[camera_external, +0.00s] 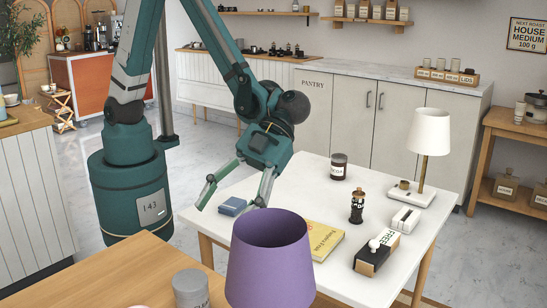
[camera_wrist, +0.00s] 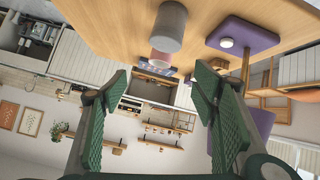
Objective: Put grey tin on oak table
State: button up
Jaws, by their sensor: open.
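A grey tin (camera_external: 191,289) stands upright on the wooden oak-coloured table (camera_external: 130,272) in the foreground, cut off by the lower edge of the external view. A grey cylinder that looks like the same tin (camera_wrist: 172,27) stands on the wood top (camera_wrist: 120,25) in the wrist view, which is upside down. My gripper (camera_external: 233,201) is open and empty above the near-left part of the white table (camera_external: 300,190). It is apart from the tin, which is nearer the camera. Both fingers (camera_wrist: 162,88) show in the wrist view with nothing between them.
A tall purple lamp (camera_external: 270,265) stands to the right of the tin. The white table holds a blue box (camera_external: 233,206), a yellow book (camera_external: 323,240), a dark bottle (camera_external: 357,208), a dark jar (camera_external: 338,167), boxes and a white lamp (camera_external: 430,132). Bare wood shows left of the tin.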

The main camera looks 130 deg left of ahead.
jog(key=s+a+r+n+t+y, duration=0.2)
jog(key=s+a+r+n+y, duration=0.1)
jog(key=s, duration=0.5)
jog(key=s+a+r+n+t+y, duration=0.3)
jog(key=s+a+r+n+y, duration=0.1)
jog(key=s+a+r+n, duration=0.2)
jog(key=s+a+r+n+t+y, duration=0.2)
jog(key=s+a+n, duration=0.4)
jog(key=s, duration=0.5)
notch_tip(320, 180, up, 2)
jog(key=shift+a+r+y, duration=0.2)
jog(key=shift+a+y, duration=0.6)
jog(key=shift+y, duration=0.1)
